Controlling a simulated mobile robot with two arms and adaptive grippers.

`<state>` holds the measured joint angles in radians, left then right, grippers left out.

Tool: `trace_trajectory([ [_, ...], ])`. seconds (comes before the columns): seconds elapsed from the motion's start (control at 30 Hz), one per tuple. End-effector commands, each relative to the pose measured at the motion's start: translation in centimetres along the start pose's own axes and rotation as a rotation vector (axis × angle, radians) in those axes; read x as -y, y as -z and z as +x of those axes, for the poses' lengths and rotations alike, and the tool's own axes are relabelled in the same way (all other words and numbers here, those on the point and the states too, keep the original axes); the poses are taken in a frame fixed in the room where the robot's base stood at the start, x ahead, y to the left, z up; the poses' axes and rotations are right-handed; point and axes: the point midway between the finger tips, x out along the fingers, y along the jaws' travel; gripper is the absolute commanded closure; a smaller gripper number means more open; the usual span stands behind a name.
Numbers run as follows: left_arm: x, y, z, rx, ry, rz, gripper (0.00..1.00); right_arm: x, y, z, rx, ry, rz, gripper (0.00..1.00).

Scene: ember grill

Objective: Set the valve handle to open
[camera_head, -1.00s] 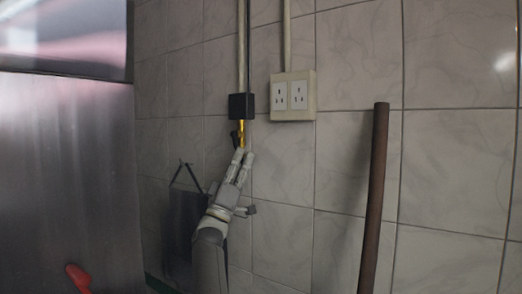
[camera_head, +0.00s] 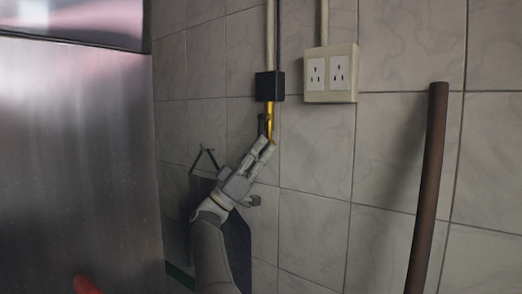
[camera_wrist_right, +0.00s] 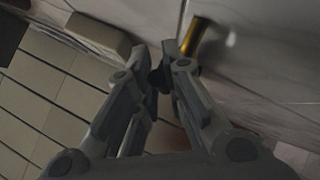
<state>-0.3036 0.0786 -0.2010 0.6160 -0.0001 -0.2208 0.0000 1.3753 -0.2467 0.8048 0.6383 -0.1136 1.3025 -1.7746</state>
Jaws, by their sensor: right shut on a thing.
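The valve is on a thin pipe on the tiled wall. It shows as a black block (camera_head: 269,86) with a yellow pipe (camera_head: 270,120) below it. A small dark handle (camera_head: 262,125) hangs down just left of the yellow pipe. My right gripper (camera_head: 267,144) reaches up to its lower end and hides part of it. In the right wrist view, my right gripper (camera_wrist_right: 165,68) is shut on the dark handle (camera_wrist_right: 156,78), of which only a small piece shows between the fingertips. The yellow pipe (camera_wrist_right: 194,36) is just beyond the fingers. My left gripper is not in view.
A white double socket (camera_head: 331,73) is on the wall right of the valve. A brown pole (camera_head: 427,185) stands further right. A dark hanging panel (camera_head: 238,245) is behind my right arm. A metal panel (camera_head: 75,160) fills the left. A red object (camera_head: 86,285) shows at lower left.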

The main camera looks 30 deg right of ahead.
Motion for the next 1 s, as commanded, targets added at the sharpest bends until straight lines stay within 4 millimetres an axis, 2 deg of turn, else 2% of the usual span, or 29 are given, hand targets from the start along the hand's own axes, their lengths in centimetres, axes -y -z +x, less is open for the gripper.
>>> trace_trajectory([
  [0.13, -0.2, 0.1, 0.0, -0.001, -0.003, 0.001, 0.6, 0.0, 0.0, 0.1, 0.0, 0.0, -0.001, 1.0],
  [0.17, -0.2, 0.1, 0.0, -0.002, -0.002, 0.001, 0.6, 0.0, 0.0, 0.1, 0.0, 0.0, -0.001, 0.88],
  [0.33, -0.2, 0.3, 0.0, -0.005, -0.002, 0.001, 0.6, 0.0, 0.0, 0.1, -0.001, -0.001, -0.001, 0.67],
  [0.63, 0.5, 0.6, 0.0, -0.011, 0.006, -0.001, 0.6, 0.0, 0.0, 0.0, -0.001, 0.0, 0.0, 0.67],
  [0.73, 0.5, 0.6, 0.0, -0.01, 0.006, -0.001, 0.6, 0.1, 0.0, -0.7, -0.002, 0.002, 0.0, 0.67],
  [0.87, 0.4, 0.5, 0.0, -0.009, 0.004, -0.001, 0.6, 0.1, 0.1, -2.6, -0.002, 0.004, 0.0, 0.67],
  [1.0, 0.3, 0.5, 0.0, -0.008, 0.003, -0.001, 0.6, 0.1, 0.0, -5.9, -0.003, 0.005, 0.0, 0.67],
])
